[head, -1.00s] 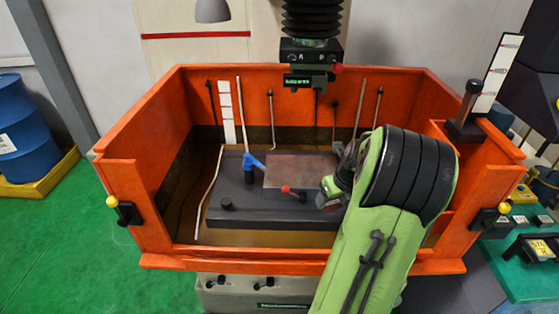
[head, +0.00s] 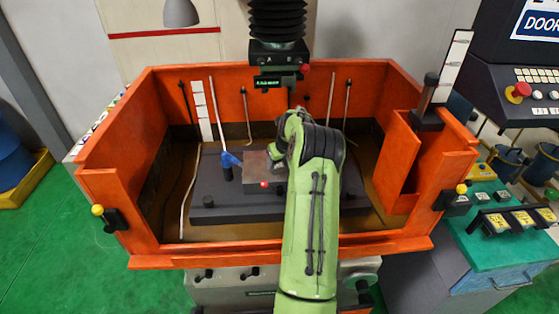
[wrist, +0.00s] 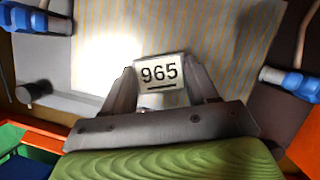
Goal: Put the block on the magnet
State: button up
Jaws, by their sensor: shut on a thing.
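The block (wrist: 152,73) is a small pale metal piece marked "965" in the wrist view. My gripper (wrist: 165,82) is shut on it, with one finger at each side. The magnet is a flat plate with fine stripes, filling the upper middle of the wrist view (wrist: 215,45), with a bright glare at its left. In the head view the magnet (head: 257,175) lies on the dark worktable inside the orange tank, partly covered by my arm. The block is over the magnet in the wrist view; I cannot tell whether they touch. In the head view my arm hides the block.
The orange tank (head: 118,190) walls surround the dark worktable (head: 235,212). A blue nozzle (head: 230,159) stands at the magnet's left. The black machine head (head: 279,55) hangs behind and above my arm.

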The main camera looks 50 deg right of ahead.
jog(key=shift+f, duration=0.15)
jog(key=o, duration=1.5)
jog(key=shift+c, duration=0.2)
